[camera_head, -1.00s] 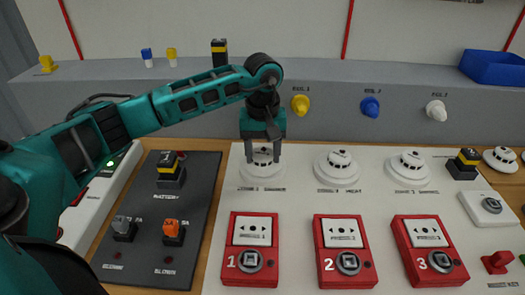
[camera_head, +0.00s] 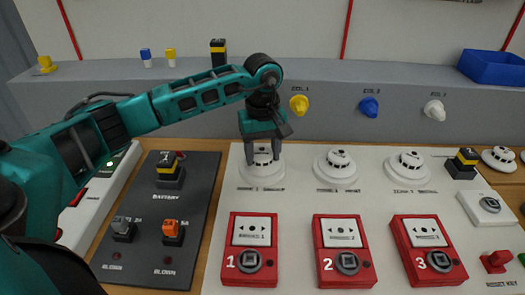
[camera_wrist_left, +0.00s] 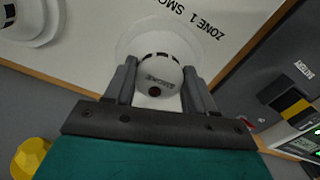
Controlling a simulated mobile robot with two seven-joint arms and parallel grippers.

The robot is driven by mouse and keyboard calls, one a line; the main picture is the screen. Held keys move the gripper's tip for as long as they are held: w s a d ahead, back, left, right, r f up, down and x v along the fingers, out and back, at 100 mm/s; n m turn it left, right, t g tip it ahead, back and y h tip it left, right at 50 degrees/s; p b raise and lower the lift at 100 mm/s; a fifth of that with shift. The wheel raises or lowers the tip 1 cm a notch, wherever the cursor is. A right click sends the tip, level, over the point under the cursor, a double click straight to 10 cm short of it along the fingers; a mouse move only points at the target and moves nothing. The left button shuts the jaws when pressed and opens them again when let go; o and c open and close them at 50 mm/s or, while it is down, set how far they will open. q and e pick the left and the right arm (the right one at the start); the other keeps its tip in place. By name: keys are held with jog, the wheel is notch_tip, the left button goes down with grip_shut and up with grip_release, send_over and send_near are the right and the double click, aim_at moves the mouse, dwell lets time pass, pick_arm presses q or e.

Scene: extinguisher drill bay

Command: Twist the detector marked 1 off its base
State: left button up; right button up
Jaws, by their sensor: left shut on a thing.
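The zone 1 smoke detector (camera_head: 262,168) is a white round dome on a white base, at the back left of the white panel. It also shows in the left wrist view (camera_wrist_left: 160,50), with dark slots and a dark red spot on it. My left gripper (camera_head: 264,158) points down over it, and its two fingers are shut on the sides of the dome. The detector sits at its base. Its far side is partly hidden by the fingers. My right gripper does not show.
Two more detectors (camera_head: 336,166) (camera_head: 408,165) stand to the right on the panel. Three red call points (camera_head: 252,249) are in front. A blue bin (camera_head: 494,67) is on the back ledge.

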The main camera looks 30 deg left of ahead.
pick_arm(q)
jog(key=shift+r, duration=0.15)
jog(key=shift+r+p, duration=0.65)
jog(key=shift+r, duration=0.35)
jog(key=shift+r+p, duration=0.35)
jog(key=shift+r, duration=0.5)
jog(key=shift+r, duration=0.2)
jog(key=shift+r, duration=0.85)
